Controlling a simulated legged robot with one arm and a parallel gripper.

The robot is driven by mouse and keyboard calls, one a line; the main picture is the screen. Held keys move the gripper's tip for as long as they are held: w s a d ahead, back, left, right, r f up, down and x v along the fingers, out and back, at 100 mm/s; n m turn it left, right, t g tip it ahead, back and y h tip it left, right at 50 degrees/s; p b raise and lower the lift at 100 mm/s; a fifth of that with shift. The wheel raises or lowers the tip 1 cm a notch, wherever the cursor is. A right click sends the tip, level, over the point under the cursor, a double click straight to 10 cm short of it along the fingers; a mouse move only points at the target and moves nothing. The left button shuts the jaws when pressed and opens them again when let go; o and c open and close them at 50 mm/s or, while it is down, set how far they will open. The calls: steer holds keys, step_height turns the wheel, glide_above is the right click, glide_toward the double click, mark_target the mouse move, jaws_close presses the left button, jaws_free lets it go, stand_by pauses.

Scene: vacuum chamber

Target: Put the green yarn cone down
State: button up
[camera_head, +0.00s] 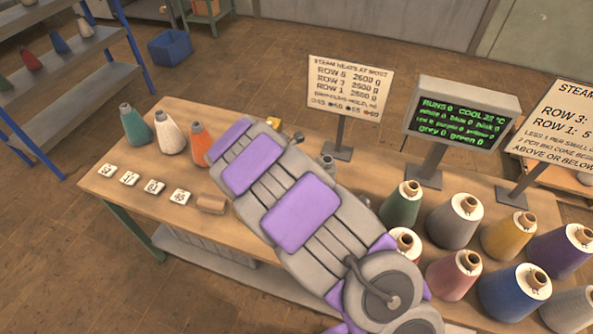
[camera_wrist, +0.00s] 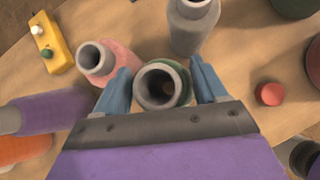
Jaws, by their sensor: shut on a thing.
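In the wrist view, my gripper (camera_wrist: 163,84) has its two blue fingers on either side of a green yarn cone (camera_wrist: 183,92). The jaws are shut on it near its open grey tube top. The cone is seen from above, with its green yarn partly hidden below the tube. I cannot tell whether its base touches the table. In the head view, my arm hides the gripper and the held cone. A larger dark green cone (camera_head: 402,207) stands separately at the right of the table.
Close to the held cone are a pink cone (camera_wrist: 104,62) and a grey cone (camera_wrist: 193,22). A purple cone (camera_wrist: 50,113), yellow button box (camera_wrist: 52,42) and red knob (camera_wrist: 269,93) are around. Number tiles (camera_head: 129,178) lie on the wooden table (camera_head: 110,205); a sign (camera_head: 350,87) and screen (camera_head: 462,110) stand behind.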

steer(key=shift+w+d+f, duration=0.1)
steer(key=shift+d+f, duration=0.05)
steer(key=shift+f, duration=0.6)
steer(key=o, duration=1.1)
steer(key=shift+f, duration=0.1)
steer(key=p+v, duration=0.2)
steer(key=v, duration=1)
steer(key=shift+w, duration=0.1)
steer(key=shift+d, duration=0.1)
